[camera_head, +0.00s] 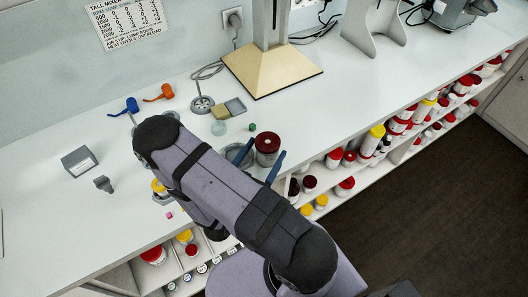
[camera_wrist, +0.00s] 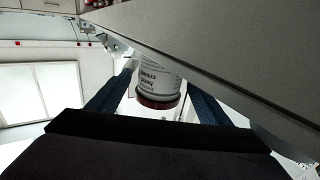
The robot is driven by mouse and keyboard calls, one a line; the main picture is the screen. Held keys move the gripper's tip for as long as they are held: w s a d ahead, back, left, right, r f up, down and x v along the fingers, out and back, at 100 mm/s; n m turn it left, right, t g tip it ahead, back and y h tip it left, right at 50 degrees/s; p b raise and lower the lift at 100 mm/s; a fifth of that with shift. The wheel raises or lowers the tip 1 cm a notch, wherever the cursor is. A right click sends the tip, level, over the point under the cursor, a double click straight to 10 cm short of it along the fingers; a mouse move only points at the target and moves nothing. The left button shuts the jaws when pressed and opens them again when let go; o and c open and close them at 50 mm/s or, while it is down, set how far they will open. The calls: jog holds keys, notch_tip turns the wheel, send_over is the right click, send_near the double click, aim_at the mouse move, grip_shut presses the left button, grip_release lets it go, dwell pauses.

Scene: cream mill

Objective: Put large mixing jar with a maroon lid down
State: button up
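The large mixing jar (camera_head: 266,158) has a dark maroon lid (camera_head: 268,141) and stands near the front edge of the white counter. In the wrist view the white jar (camera_wrist: 156,76) appears upside down with its printed label facing me and its lid at the bottom. My gripper (camera_head: 266,150) has its two blue fingers spread on either side of the jar, near the tips. The wrist view shows my gripper (camera_wrist: 162,90) with narrow gaps between jar and fingers, so it looks open. My arm hides part of the counter beside the jar.
A stand with a tan base (camera_head: 270,70) is behind. Blue (camera_head: 131,105) and orange (camera_head: 160,93) scoops and a grey box (camera_head: 79,161) are to the left. Shelves of red- and yellow-lidded jars (camera_head: 372,140) run below the counter edge. The counter right of the jar is clear.

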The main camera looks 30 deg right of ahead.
aim_at(261, 156)
jog(key=shift+r, duration=0.2)
jog(key=shift+s+a+f, duration=0.15)
jog(key=shift+s+a, duration=0.15)
jog(key=shift+a, duration=0.3)
jog(key=b+v, duration=0.3)
jog(key=v, duration=0.6)
jog(key=shift+o, duration=0.5)
jog(key=shift+v, duration=0.8)
jog(key=shift+s+d, duration=0.1)
jog(key=x, duration=0.7)
jog(key=shift+w+f, duration=0.15)
jog(key=shift+w, duration=0.05)
jog(key=shift+p+x, duration=0.35)
jog(key=shift+x, duration=0.7)
